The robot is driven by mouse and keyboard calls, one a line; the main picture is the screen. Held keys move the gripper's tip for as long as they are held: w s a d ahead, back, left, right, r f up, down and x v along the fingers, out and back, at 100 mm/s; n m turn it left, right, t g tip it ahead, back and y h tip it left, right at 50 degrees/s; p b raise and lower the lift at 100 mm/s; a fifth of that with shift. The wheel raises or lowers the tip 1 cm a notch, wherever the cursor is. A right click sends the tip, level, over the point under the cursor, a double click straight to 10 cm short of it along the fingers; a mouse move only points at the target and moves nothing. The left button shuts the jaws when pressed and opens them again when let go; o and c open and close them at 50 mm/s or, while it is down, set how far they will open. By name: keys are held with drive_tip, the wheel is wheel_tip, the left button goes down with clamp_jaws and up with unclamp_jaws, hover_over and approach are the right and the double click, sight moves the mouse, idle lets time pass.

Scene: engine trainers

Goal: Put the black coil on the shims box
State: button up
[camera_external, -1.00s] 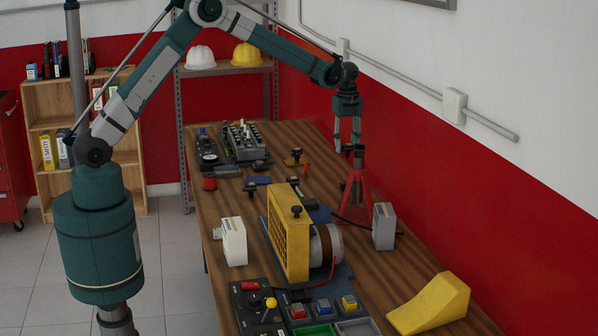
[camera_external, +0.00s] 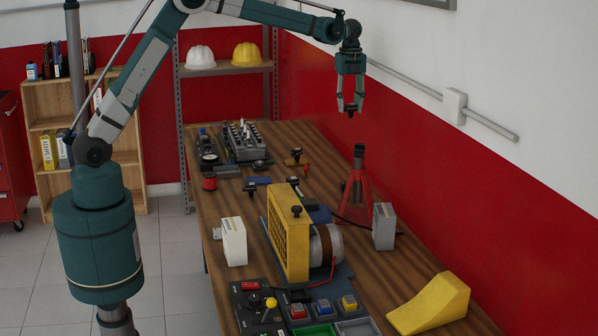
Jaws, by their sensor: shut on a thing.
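My gripper (camera_external: 350,107) hangs in the air, pointing down, above and behind the red jack stand. Its fingers are shut on a small dark piece, which looks like the black coil (camera_external: 350,114); the fingers hide most of it. Two small pale boxes stand upright on the wooden table: a white box (camera_external: 234,242) at the left edge and a grey-white box (camera_external: 384,226) to the right of the yellow-framed machine. Their labels are too small to read, so I cannot tell which is the shims box. Both are well below and nearer than my gripper.
The red jack stand (camera_external: 358,190) rises near the table's right side. A yellow-framed machine (camera_external: 288,236) fills the middle. An engine block (camera_external: 243,142) stands at the far end, a yellow wedge (camera_external: 431,304) at the near right. The red and white wall runs along the right.

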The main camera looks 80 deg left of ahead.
drive_tip(key=d+p, duration=0.2)
drive_tip(key=d, duration=2.6)
drive_tip(key=p, duration=0.2)
hover_over(385, 210)
wheel_tip(385, 210, down, 4)
drive_tip(key=shift+f, duration=0.55)
drive_tip(key=shift+f, duration=0.1)
drive_tip(key=shift+f, duration=3.05)
drive_tip(key=shift+f, duration=1.85)
drive_tip(key=shift+f, duration=0.2)
